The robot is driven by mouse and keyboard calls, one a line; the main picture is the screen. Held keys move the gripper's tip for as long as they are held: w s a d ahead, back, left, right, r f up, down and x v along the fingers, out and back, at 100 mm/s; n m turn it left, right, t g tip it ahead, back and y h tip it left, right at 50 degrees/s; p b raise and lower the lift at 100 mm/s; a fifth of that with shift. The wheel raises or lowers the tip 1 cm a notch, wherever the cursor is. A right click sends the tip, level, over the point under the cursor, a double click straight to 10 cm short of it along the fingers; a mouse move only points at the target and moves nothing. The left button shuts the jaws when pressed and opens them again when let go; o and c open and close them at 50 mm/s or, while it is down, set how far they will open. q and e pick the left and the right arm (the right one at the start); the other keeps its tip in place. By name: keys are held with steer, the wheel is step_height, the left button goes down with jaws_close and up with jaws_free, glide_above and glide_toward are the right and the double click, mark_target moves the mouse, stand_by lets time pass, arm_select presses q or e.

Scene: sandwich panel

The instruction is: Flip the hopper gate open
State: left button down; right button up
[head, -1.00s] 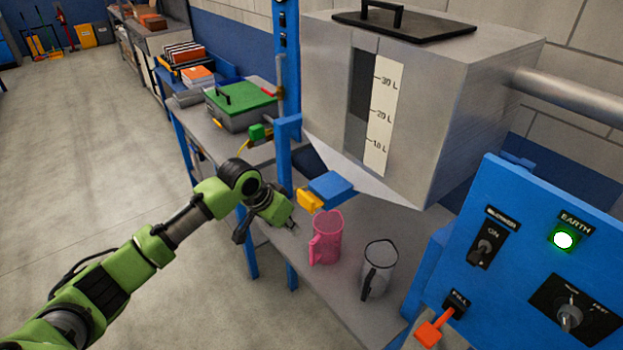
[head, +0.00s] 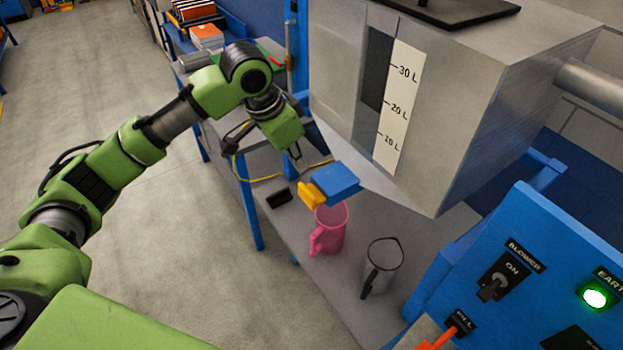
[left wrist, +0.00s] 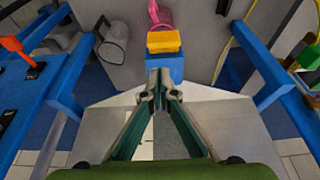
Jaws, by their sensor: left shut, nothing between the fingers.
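The grey hopper (head: 450,120) has a sight window and litre scale on its front. At its lower outlet sits the gate, a blue block (head: 338,181) with a yellow tab (head: 312,196). My left gripper (head: 295,152) is shut and empty, above and a little left of the gate in the head view. In the left wrist view its shut fingertips (left wrist: 163,76) line up with the blue block (left wrist: 165,66), with the yellow tab (left wrist: 164,41) beyond. I cannot tell whether they touch. My right gripper is not in view.
A pink jug (head: 330,232) stands on the bench below the gate, and a grey jug (head: 382,265) stands to its right. A blue switch panel (head: 540,250) is at right. A blue post (head: 298,60) rises behind the gripper. A small black object (head: 279,198) lies on the bench.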

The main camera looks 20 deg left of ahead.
arm_select(q)
steer(key=w+f, duration=0.1)
steer(key=f, duration=0.1)
steer(key=p, duration=0.3)
glide_above(317, 193)
steer(key=s+a, duration=0.1)
steer(key=s, duration=0.1)
steer(key=f, duration=0.5)
steer(key=shift+a+f, duration=0.1)
steer(key=shift+a, duration=0.1)
steer(key=x, duration=0.2)
steer(key=shift+w+f, duration=0.15)
steer(key=shift+f, duration=0.25)
steer(key=shift+d, duration=0.1)
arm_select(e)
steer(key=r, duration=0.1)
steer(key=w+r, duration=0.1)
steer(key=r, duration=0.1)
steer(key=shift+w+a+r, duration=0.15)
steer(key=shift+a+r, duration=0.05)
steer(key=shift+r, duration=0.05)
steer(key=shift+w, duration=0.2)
